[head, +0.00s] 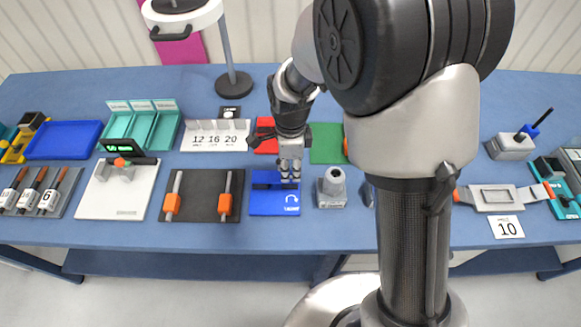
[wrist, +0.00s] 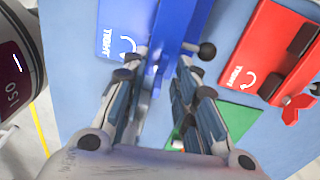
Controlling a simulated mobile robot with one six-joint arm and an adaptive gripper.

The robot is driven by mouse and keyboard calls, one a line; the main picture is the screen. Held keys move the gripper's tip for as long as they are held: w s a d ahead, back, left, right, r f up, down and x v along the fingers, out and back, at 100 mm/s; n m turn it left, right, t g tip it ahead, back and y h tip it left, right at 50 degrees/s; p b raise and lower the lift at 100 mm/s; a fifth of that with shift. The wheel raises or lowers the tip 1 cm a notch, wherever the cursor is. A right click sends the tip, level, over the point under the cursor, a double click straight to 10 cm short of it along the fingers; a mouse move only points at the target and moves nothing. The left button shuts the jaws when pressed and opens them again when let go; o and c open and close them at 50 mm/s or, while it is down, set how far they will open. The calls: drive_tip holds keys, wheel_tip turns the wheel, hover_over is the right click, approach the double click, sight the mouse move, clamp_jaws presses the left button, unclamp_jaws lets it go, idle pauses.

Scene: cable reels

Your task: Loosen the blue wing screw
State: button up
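The blue fixture (head: 272,206) lies flat near the front edge of the table, with a raised blue block and a white turn arrow. It also shows in the wrist view (wrist: 120,25), with a black ball knob (wrist: 207,50) at its side. My gripper (head: 290,180) points down over its back right part. In the wrist view my gripper (wrist: 162,62) has its two fingers apart, with blue material between and beyond them. The blue wing screw cannot be made out clearly; the fingers may hide it. I cannot tell whether they touch it.
A red fixture (wrist: 268,45) with a red wing screw (wrist: 293,112) and a green plate (wrist: 238,118) lie close by. A grey post block (head: 331,190) stands right of the blue fixture. A black board (head: 200,198) with orange sliders lies left. Bare table shows in front.

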clamp_jaws()
idle(0.3)
